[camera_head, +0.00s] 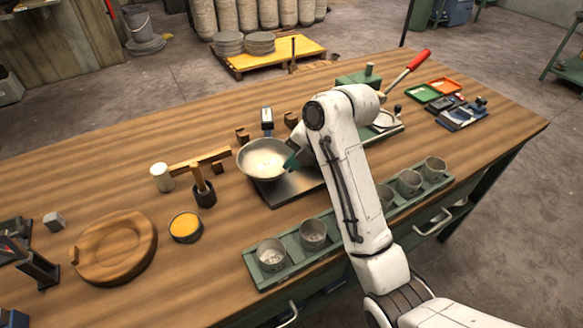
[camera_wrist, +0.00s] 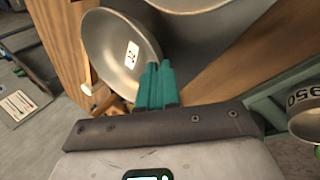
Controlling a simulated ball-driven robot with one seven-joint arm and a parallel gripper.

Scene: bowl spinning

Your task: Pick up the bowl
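The bowl (camera_head: 265,157) is shallow, round and light metal. In the head view it is over the left part of a dark metal plate (camera_head: 292,184) on the wooden bench. My gripper (camera_head: 293,160) is at the bowl's right rim, its teal fingers pointing left and partly hidden by my arm. In the wrist view the bowl (camera_wrist: 118,52) is close, with a small white marked label on its surface. The teal fingers (camera_wrist: 157,86) are close together at its rim and appear shut on it. I cannot tell whether the bowl touches the plate.
A green tray with several metal cups (camera_head: 313,234) runs along the front edge. A wooden mallet (camera_head: 199,160), a white cylinder (camera_head: 162,177), a yellow-filled tin (camera_head: 186,227) and a round wooden form (camera_head: 114,247) stand left. A red-handled lever tool (camera_head: 408,68) is behind my arm.

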